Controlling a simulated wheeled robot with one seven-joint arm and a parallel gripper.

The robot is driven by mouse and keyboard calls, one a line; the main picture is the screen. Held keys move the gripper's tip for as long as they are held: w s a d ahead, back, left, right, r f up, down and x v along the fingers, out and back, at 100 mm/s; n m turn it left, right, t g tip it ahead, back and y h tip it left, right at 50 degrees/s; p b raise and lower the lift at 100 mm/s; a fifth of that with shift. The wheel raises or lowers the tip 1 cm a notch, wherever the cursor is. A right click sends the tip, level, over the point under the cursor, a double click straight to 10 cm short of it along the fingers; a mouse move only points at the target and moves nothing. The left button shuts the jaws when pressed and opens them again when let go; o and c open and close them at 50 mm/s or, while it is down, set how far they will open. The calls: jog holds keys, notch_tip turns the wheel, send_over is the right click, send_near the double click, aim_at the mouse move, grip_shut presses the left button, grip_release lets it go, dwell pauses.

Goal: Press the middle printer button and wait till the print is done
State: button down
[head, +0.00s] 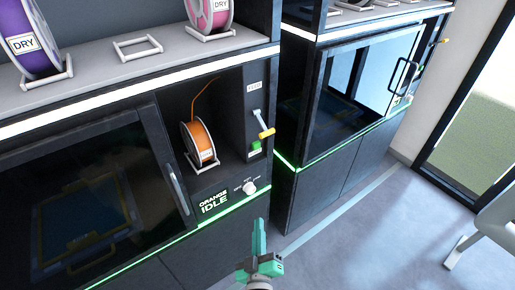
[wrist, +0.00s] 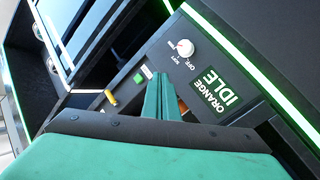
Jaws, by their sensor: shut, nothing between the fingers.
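The near printer's panel (head: 213,202) reads "ORANGE IDLE". It also shows, turned on its side, in the wrist view (wrist: 222,92). A white round knob (head: 249,187) sits beside the text; the wrist view shows it too (wrist: 186,47), with small lettering around it. A green button (head: 254,147) is on the side column below a yellow-ended lever (head: 263,128); a green patch also shows in the wrist view (wrist: 138,77). My gripper (head: 258,222) is shut and empty, in front of the printer below the knob. Its fingers (wrist: 160,78) hide part of the printer front.
An orange filament spool (head: 199,142) stands in the open bay. The closed printer door (head: 75,215) is to its left. Another printer (head: 350,95) with a glass door stands to the right. Open floor (head: 375,215) lies right of my gripper, with a chair (head: 492,222) at the edge.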

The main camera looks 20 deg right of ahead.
aim_at(256, 145)
jog(key=w+d+r+h, duration=0.3)
jog(key=w+d+r, duration=0.6)
jog(key=w+r, duration=0.1)
jog(key=shift+w+r+h, duration=0.3)
jog(key=shift+w, duration=0.1)
jog(key=w+a, duration=0.2)
jog(key=w, duration=0.6)
jog(key=shift+a, duration=0.4)
jog(key=shift+w, duration=0.25)
dwell(1.2)
jog(key=shift+w+a, duration=0.15)
jog(key=shift+w, duration=0.1)
jog(key=shift+w+a, duration=0.2)
jog(key=shift+w, duration=0.3)
dwell(0.8)
jog(key=shift+s, duration=0.15)
jog(key=shift+s+d, duration=0.35)
jog(key=shift+s, duration=0.4)
